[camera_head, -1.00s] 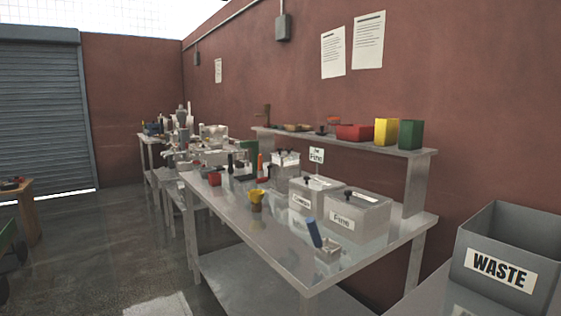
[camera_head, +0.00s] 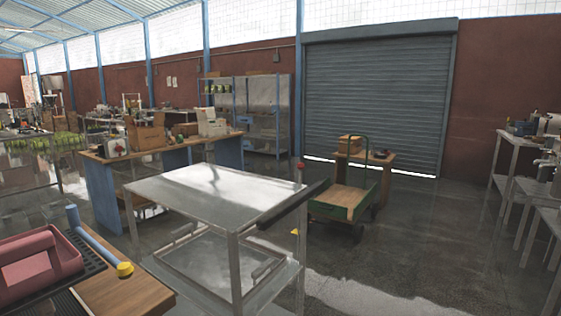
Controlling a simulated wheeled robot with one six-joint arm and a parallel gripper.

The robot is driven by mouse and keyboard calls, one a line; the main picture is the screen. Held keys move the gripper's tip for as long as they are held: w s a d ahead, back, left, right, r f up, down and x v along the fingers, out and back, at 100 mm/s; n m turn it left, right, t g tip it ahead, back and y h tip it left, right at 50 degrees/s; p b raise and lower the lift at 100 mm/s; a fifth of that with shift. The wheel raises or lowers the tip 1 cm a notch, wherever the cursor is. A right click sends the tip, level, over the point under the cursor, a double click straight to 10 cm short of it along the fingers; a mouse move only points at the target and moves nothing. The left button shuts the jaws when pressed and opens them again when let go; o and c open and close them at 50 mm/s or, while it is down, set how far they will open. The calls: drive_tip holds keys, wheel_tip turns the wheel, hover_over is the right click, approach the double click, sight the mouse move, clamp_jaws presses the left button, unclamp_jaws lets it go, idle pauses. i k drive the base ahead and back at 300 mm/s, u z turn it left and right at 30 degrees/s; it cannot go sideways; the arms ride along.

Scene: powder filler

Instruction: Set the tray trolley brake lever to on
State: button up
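A steel two-shelf trolley (camera_head: 205,190), which looks like the tray trolley, stands in the near middle of the head view. Its top shelf is bare, and a black bar (camera_head: 292,205) runs along its right end. A small red knob (camera_head: 300,166) shows just behind that end, and a small yellow piece (camera_head: 295,232) shows below the bar. I cannot tell which of these, if either, is the brake lever, nor its setting. My gripper is not in view.
A wooden-topped bench (camera_head: 150,291) with a pink tray (camera_head: 40,262) is close at the lower left. A green cart (camera_head: 345,200) stands behind the trolley to the right. A blue-sided workbench (camera_head: 100,193) is behind on the left. Open floor (camera_head: 440,250) lies to the right.

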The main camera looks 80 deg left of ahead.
sight(300, 166)
drive_tip(key=u, duration=1.75)
drive_tip(key=i, duration=2.85)
drive_tip(key=u, duration=0.9)
drive_tip(key=i, duration=0.6)
drive_tip(key=u, duration=0.4)
